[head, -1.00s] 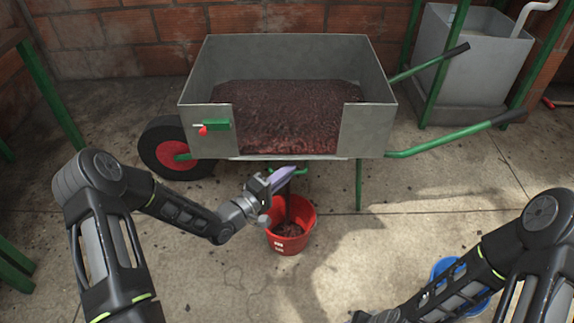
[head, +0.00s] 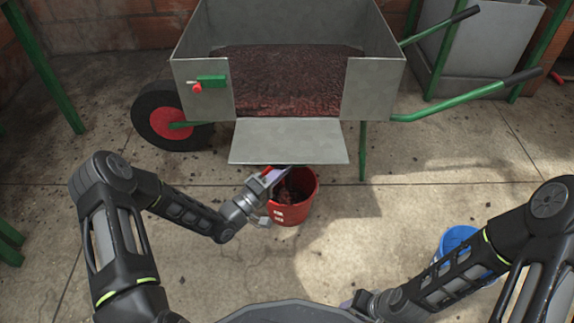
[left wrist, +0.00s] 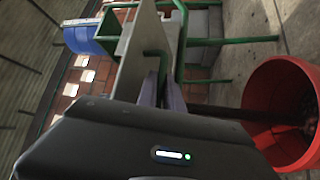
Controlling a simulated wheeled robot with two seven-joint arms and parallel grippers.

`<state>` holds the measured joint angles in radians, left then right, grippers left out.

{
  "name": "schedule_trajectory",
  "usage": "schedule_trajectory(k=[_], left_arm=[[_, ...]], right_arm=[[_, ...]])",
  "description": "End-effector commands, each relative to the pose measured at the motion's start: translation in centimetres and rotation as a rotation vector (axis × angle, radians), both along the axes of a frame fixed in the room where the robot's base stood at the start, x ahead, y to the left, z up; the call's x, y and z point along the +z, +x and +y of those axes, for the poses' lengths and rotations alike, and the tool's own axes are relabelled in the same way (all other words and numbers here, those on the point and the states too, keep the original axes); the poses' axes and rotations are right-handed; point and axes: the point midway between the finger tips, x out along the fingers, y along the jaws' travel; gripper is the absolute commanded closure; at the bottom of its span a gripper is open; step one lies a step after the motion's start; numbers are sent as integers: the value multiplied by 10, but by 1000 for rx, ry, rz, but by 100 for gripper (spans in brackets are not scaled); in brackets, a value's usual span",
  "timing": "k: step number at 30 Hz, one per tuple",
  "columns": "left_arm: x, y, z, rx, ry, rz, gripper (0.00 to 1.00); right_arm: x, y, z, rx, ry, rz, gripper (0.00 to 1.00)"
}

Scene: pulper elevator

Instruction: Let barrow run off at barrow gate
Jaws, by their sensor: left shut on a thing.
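The grey wheelbarrow (head: 200,40) holds dark red pomace (head: 290,85), with a front opening. Its gate (head: 290,141), a grey plate, slopes outward and down from the opening's lower edge. A green latch with a red knob (head: 197,87) sits left of the opening. My left gripper (head: 280,175) is below the gate, fingertips partly hidden; in the left wrist view it is shut on the gate's green handle (left wrist: 155,62). The red bucket (head: 290,212) stands under the gate with dark matter inside; a dark band leads into it (left wrist: 285,80). My right gripper (head: 350,304) is low, its jaws unclear.
A blue bucket (head: 455,240) stands on the floor at right, partly behind my right arm. A grey tank (head: 490,50) stands at back right, and a green-legged frame (head: 45,70) at left. The concrete in front is mostly clear.

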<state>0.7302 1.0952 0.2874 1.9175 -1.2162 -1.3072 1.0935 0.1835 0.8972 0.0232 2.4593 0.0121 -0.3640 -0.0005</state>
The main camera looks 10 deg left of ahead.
Motion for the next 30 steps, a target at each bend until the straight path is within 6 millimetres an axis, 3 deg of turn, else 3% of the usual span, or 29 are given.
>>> schedule_trajectory(k=[9,10,13,23,30], left_arm=[[1,1,0,1,0,-5,100],[1,1,0,1,0,-5,88],[1,0,0,1,0,-5,80],[1,-5,4,1,0,-4,80],[-6,-34,23,2,0,1,80]], right_arm=[[0,0,0,0,0,0,64],[0,0,0,0,0,0,64],[0,0,0,0,0,0,64],[3,-1,0,0,-1,1,64],[14,-3,1,1,-3,2,64]])
